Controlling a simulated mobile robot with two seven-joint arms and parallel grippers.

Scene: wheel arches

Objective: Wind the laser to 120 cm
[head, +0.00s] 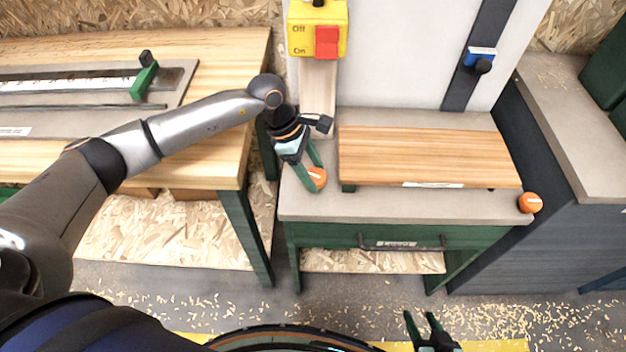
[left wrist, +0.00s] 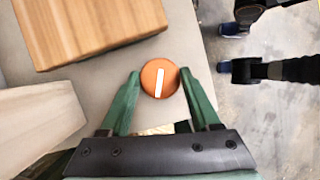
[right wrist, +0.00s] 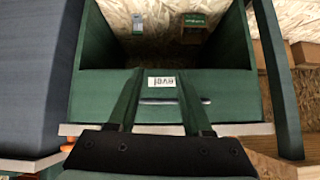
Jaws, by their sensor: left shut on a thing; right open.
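My left gripper (head: 317,177) is shut on an orange round knob (head: 318,182) at the front left corner of the grey bench. The left wrist view shows the knob (left wrist: 160,78) between the two green fingers, with a white line tilted slightly from vertical. A second orange knob (head: 530,203) sits at the bench's right end, untouched. A blue block with a dark round front (head: 479,58) sits on a dark upright rail (head: 470,85); I cannot tell whether it is the laser. No readable height shows. My right gripper (head: 420,316) is open and empty, low in front of the bench.
A wooden board (head: 430,155) lies along the bench beside the held knob. A yellow switch box (head: 318,28) with a red switch stands behind. A green drawer (head: 400,238) with a dark handle is below. A wooden table (head: 225,150) stands left. Chips litter the floor.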

